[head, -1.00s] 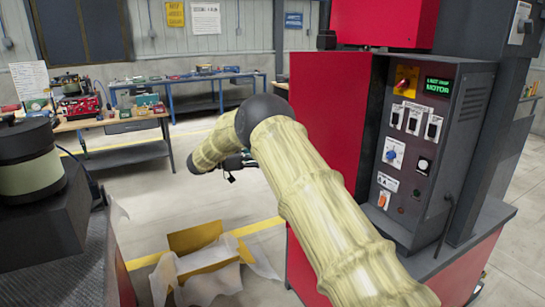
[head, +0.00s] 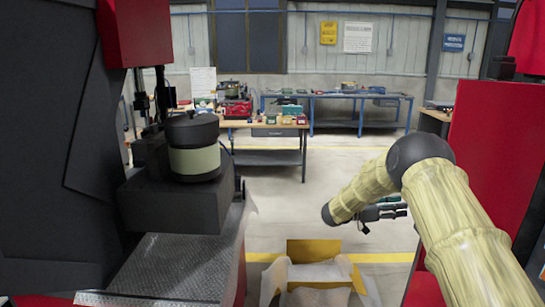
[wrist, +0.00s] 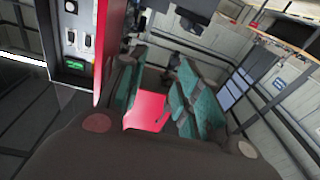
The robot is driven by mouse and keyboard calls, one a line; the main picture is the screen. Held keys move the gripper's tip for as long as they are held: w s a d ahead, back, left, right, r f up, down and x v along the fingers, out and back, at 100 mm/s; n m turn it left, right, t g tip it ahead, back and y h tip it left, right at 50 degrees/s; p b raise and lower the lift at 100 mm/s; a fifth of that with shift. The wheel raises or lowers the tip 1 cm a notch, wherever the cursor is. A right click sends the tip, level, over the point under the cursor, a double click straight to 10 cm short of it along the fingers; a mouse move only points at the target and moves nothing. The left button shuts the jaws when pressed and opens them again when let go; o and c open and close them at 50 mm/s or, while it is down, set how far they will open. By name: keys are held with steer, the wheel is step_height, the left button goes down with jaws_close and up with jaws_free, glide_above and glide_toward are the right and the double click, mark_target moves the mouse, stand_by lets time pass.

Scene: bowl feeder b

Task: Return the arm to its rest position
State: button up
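My arm, in pale ribbed covering, reaches up from the lower right of the head view and bends at a dark round joint. My gripper (head: 384,213) shows small and dark beyond the bend, held in the air above the floor. In the wrist view my gripper (wrist: 155,90) has two teal-padded fingers standing apart. A red surface shows in the gap behind them, and nothing is held between them.
A bowl feeder (head: 193,147) stands on a dark block at left, above a metal tread plate (head: 170,262). An open yellow box (head: 314,250) with white wrapping lies on the floor. A red cabinet (head: 490,140) is close at right. Workbenches (head: 335,97) stand behind clear floor.

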steer(key=s+a+f+n+t+y, duration=0.3)
steer(key=f+n+t, duration=0.1)
steer(key=f, duration=0.5)
steer(key=s+a+f+n+t+y, duration=0.2)
steer(key=s+f+n+t, duration=0.15)
steer(key=f, duration=0.45)
steer(key=s+a+f+n+t+y, duration=0.2)
steer(key=a+f+n+t+y, duration=0.15)
steer(key=f, duration=0.55)
steer(key=s+a+f+n+g+y, duration=0.1)
steer(key=s+a+f+n+y, duration=0.25)
steer(key=s+f, duration=0.6)
steer(key=s+a+f+n+g+y, duration=0.1)
steer(key=s+a+f+g+y, duration=0.2)
steer(key=s, duration=0.8)
steer(key=s+a+f+n+g+y, duration=0.15)
steer(key=s+a+f, duration=0.3)
steer(key=s, duration=0.65)
steer(key=s+a+g+y, duration=0.1)
steer(key=s+g, duration=0.1)
steer(key=s, duration=0.8)
steer(key=s+a+r+g+y, duration=0.1)
steer(key=s+a+g, duration=0.1)
steer(key=s, duration=0.8)
steer(key=shift+s+r+g+y, duration=0.3)
steer(key=shift+g+y, duration=0.05)
steer(key=shift+g, duration=0.4)
steer(key=shift+d, duration=0.15)
